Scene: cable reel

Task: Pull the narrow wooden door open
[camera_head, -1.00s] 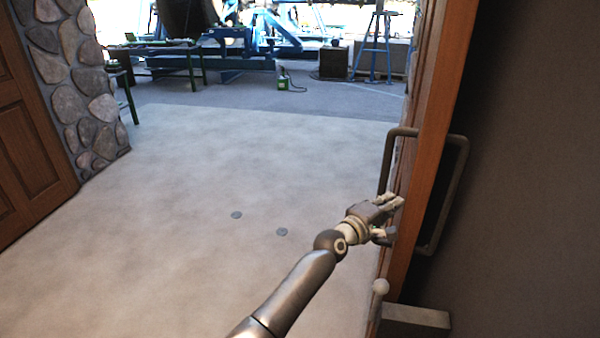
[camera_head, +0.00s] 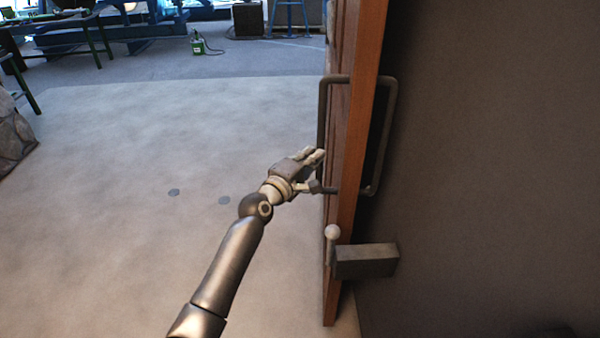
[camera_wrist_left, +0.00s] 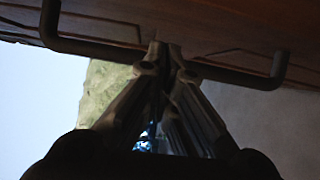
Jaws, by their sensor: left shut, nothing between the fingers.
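The narrow wooden door (camera_head: 362,140) stands nearly edge-on in the head view, right of centre. A dark bar handle (camera_head: 322,105) is on its left face, and another handle (camera_head: 387,120) is on its right face. My left gripper (camera_head: 318,170) is at the left face, by the lower part of that handle. In the left wrist view, the shut fingertips (camera_wrist_left: 165,50) overlap the middle of the handle (camera_wrist_left: 95,48), with the wooden door (camera_wrist_left: 200,20) behind. Nothing shows held between them. Whether they touch the bar is unclear. My right gripper is out of view.
A grey block (camera_head: 366,261) and a white ball knob (camera_head: 332,232) are low at the door's edge. A dark wall (camera_head: 490,170) fills the right. Open pale floor (camera_head: 130,240) lies left. A green canister (camera_head: 198,44) and blue stool (camera_head: 290,15) stand far back.

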